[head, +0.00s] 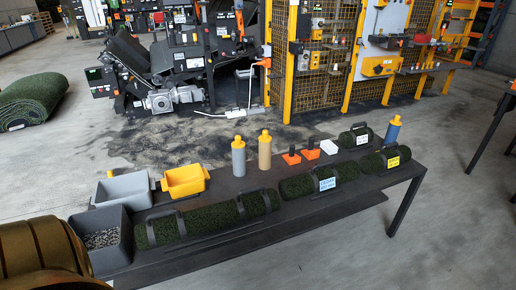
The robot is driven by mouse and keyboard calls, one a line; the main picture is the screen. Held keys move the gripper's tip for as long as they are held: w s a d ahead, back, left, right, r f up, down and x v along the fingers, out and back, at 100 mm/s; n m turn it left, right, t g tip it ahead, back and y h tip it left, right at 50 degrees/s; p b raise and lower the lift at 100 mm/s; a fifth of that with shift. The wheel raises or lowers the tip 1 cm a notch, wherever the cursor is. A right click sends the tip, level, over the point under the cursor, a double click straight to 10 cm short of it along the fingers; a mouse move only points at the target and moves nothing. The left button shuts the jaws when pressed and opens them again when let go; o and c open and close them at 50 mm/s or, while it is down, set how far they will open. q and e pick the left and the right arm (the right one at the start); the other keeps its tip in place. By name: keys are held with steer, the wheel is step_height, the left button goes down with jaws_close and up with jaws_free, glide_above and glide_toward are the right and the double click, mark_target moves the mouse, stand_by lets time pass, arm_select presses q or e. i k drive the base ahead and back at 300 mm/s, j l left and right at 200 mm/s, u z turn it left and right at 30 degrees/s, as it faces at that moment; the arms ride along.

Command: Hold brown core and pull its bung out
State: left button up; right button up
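The brown core (264,155) is a tan upright cylinder on the dark long table, near its back edge. Its bung (265,134) is yellow-orange and sits in the top end. A grey core (238,161) with a similar yellow top stands just left of it, with a small gap between them. A blue core (392,132) with a yellow top stands at the table's far right. Neither of my grippers shows in the head view, and nothing touches the brown core.
The dark table (340,201) also bears green turf rolls (210,217), a yellow bin (185,181), a grey bin (123,188), a grey box of granules (110,262), orange blocks (291,158) and a white block (328,147). Machinery stands behind. The floor in front right is clear.

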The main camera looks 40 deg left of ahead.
mark_target(264, 149)
steer(key=i+l+u, duration=0.1)
steer(key=i+u, duration=0.3)
steer(key=i+l+u, duration=0.2)
steer(key=u, duration=0.2)
steer(key=i+l+u, duration=0.25)
steer(key=u, duration=0.15)
steer(key=i+l+u, duration=0.2)
steer(key=l+u, duration=0.2)
